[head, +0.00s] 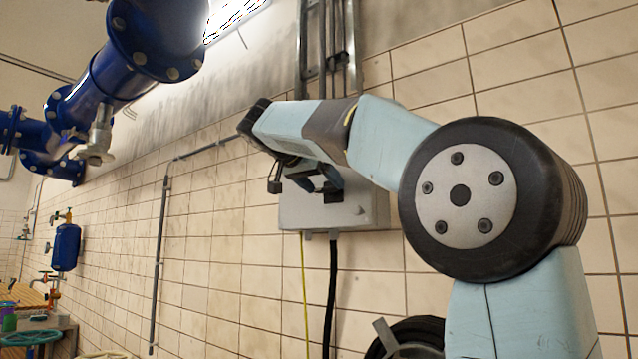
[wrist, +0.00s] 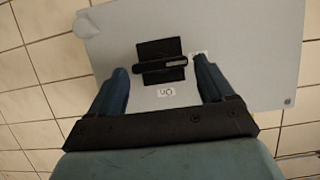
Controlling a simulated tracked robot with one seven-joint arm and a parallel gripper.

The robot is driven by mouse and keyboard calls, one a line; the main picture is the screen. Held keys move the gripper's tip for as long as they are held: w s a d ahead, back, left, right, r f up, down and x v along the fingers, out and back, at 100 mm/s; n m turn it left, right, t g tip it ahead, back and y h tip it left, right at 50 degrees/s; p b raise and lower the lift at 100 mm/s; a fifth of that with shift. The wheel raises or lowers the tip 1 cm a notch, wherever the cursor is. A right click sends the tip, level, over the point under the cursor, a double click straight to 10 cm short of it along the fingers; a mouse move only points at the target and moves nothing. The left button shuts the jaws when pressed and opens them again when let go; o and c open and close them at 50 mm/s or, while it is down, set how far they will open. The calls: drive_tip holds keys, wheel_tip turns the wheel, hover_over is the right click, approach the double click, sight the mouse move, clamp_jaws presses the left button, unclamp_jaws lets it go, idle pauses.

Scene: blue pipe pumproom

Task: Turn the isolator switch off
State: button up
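The isolator switch is a black plate (wrist: 159,47) with a bar handle (wrist: 150,68) on a light grey wall box (wrist: 250,40). In the wrist view the handle lies nearly level, its grey-marked end to the right. A small "On" label (wrist: 166,92) shows upside down below the switch. Another label (wrist: 197,55) is partly hidden by the right finger. My gripper (wrist: 160,66) is open, its blue fingers apart on either side of the handle's ends. I cannot tell whether they touch it. In the head view my gripper (head: 318,180) is at the box (head: 365,212), partly covering the switch.
A black cable (head: 332,280) and a yellow-green wire (head: 305,280) hang below the box. Vertical conduits (head: 328,45) run above it. A hose reel (head: 410,335) sits low by my arm. Blue pipes (head: 110,75) are at upper left. Tiled wall surrounds the box.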

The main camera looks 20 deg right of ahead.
drive_tip(key=c, duration=0.7)
drive_tip(key=shift+c, duration=0.3)
drive_tip(key=o, duration=1)
drive_tip(key=shift+o, duration=0.2)
drive_tip(key=shift+s+a, duration=0.1)
drive_tip(key=v, duration=1.3)
drive_tip(key=shift+s+a+r, duration=0.15)
drive_tip(key=shift+a, duration=0.05)
